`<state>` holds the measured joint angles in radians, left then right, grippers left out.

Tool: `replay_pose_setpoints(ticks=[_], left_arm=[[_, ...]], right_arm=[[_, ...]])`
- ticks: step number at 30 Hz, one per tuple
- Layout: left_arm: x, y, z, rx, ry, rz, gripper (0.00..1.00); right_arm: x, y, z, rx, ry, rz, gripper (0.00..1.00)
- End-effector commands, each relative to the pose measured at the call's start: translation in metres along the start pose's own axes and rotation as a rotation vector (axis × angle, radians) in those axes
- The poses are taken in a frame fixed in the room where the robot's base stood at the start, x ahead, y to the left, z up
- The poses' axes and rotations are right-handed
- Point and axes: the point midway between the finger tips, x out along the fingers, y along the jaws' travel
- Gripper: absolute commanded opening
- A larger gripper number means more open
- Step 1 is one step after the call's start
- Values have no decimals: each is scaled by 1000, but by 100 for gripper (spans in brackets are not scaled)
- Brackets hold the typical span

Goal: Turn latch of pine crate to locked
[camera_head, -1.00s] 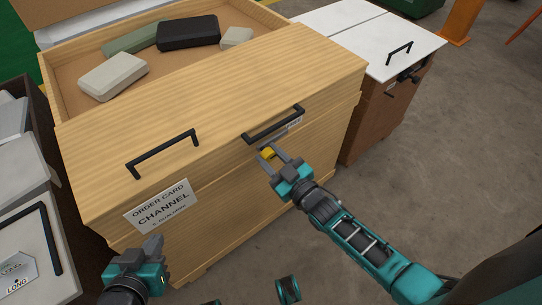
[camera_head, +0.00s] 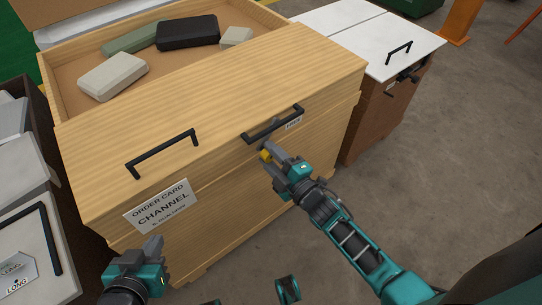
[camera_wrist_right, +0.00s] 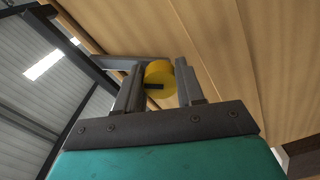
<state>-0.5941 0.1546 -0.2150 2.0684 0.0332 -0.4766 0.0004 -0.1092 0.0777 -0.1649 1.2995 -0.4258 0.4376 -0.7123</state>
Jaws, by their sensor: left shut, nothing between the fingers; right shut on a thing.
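The pine crate (camera_head: 225,95) fills the middle of the head view. Its latch (camera_head: 265,156) has a yellow hub on the front face, below the right black handle; the label beside it appears to read FREE (camera_head: 293,123). My right gripper (camera_head: 270,148) is shut on the latch. In the right wrist view the yellow hub (camera_wrist_right: 160,72) shows between the two fingers, with a dark mark on it. My left gripper (camera_head: 152,243) is shut and empty, low in front of the crate's left side.
Two black handles stick out from the crate front, the right one (camera_head: 272,124) close above my right gripper. An order card reading CHANNEL (camera_head: 161,207) is at left. A white-topped brown crate (camera_head: 375,40) stands right; a grey-lidded bin (camera_head: 30,240) stands left. Floor at right is clear.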

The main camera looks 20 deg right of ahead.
Motion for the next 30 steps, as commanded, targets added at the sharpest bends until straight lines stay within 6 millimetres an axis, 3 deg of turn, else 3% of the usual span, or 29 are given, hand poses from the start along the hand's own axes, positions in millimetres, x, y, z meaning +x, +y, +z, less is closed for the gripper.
replay_pose_setpoints(ticks=[15, 30], left_arm=[[8, -1, 12, 1, 0, 0, 0], [12, 1, 15, -10, 3, 0, 0]], right_arm=[[-1, 0, 2, -451, -4, -2, 0], [-1, 2, 2, -642, -5, -3, 0]])
